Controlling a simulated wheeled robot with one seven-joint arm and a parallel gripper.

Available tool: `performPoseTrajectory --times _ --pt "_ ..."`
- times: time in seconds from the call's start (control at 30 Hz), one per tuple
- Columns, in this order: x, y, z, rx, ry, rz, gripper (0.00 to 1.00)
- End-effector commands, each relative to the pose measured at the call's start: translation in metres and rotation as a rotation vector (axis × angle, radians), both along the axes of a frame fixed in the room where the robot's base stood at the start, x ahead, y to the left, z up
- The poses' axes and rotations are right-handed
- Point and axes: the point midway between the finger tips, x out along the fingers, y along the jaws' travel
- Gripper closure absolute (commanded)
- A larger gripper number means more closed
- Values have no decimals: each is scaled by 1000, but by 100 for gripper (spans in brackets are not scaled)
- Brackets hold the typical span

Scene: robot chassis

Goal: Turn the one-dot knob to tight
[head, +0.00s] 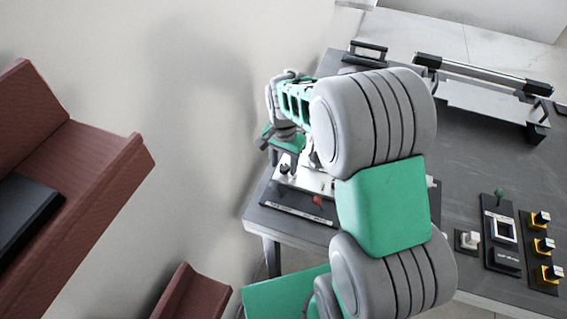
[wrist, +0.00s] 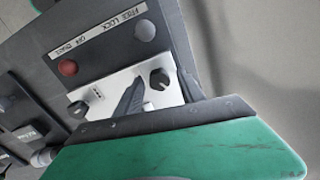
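In the wrist view, a pale metal plate (wrist: 112,84) on a dark panel carries two black knobs, a left one (wrist: 77,108) and a right one (wrist: 160,79). Small dark marks sit near the left knob. The dots are too small to count, so I cannot tell which is the one-dot knob. One black knob (head: 285,169) shows in the head view. My gripper (wrist: 132,97) reaches over the plate between the knobs, with a dark pointed finger visible beside the right one. Contact is unclear. In the head view my arm hides much of the plate.
A red ball-topped lever (wrist: 68,67) and a grey one (wrist: 145,30) stand beside a printed label strip (wrist: 100,38). The table (head: 470,130) also carries yellow-and-black switches (head: 543,245) and a railed fixture (head: 485,95). A reddish-brown structure (head: 90,160) stands at left.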

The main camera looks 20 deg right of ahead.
Motion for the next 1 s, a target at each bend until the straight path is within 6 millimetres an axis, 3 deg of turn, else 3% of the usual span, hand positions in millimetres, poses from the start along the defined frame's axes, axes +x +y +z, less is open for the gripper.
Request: performPoseTrajectory --times 0.33,0.7,1.0 --pt "0 0 2 0 1 0 48" --pt "0 0 67 0 0 0 48" --pt "0 0 78 0 3 0 48"
